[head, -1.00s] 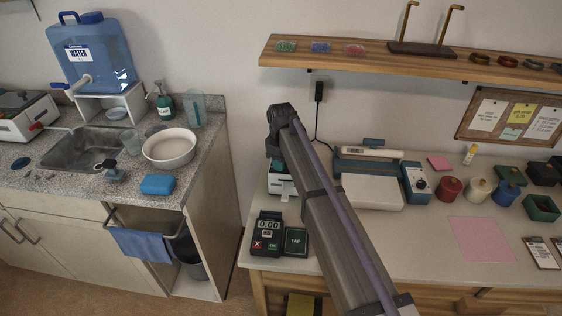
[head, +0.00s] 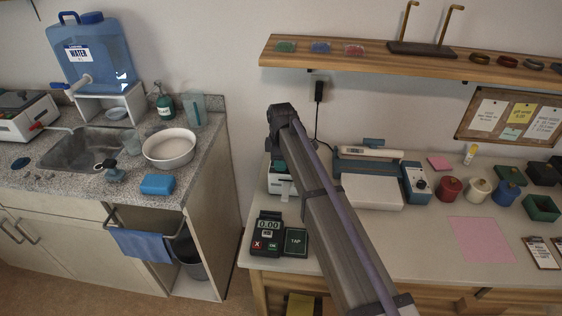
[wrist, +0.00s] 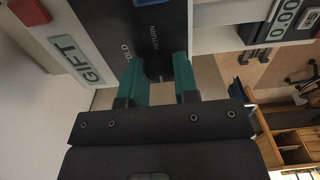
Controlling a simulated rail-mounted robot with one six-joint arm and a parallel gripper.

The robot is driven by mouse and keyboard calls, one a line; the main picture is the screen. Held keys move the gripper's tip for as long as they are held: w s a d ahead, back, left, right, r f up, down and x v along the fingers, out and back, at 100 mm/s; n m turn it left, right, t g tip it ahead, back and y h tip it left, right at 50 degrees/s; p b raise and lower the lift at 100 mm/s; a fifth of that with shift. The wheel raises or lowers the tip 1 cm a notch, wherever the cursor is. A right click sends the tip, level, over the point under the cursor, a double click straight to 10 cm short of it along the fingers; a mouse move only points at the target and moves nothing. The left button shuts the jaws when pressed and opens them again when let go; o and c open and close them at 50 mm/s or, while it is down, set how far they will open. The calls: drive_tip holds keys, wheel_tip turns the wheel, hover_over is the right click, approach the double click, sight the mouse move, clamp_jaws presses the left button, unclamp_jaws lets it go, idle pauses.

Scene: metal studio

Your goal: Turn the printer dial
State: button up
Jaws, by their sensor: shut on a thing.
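The printer (head: 283,187) is a small white and teal unit at the left end of the right-hand counter, mostly hidden behind my arm in the head view. The wrist view shows its dark dial panel (wrist: 150,22) up close, with a "GIFT" label (wrist: 82,58) and "RETURN" lettering. The dark dial (wrist: 158,70) sits between the teal fingers of my gripper (wrist: 161,66), which is shut on it. Part of the dial is hidden by the fingers. My gripper's fingertips cannot be made out clearly in the head view.
A black card reader (head: 267,234) and a "TAP" pad (head: 296,241) stand just in front of the printer. A white and blue machine (head: 372,190) is to the right of my arm. A wooden shelf (head: 350,58) hangs above. The sink counter is left across a gap.

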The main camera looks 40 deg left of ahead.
drive_tip(key=o, duration=0.9)
drive_tip(key=shift+r, duration=0.1)
wheel_tip(320, 180, up, 11)
drive_tip(key=p, duration=1.1)
drive_tip(key=shift+f, duration=0.2)
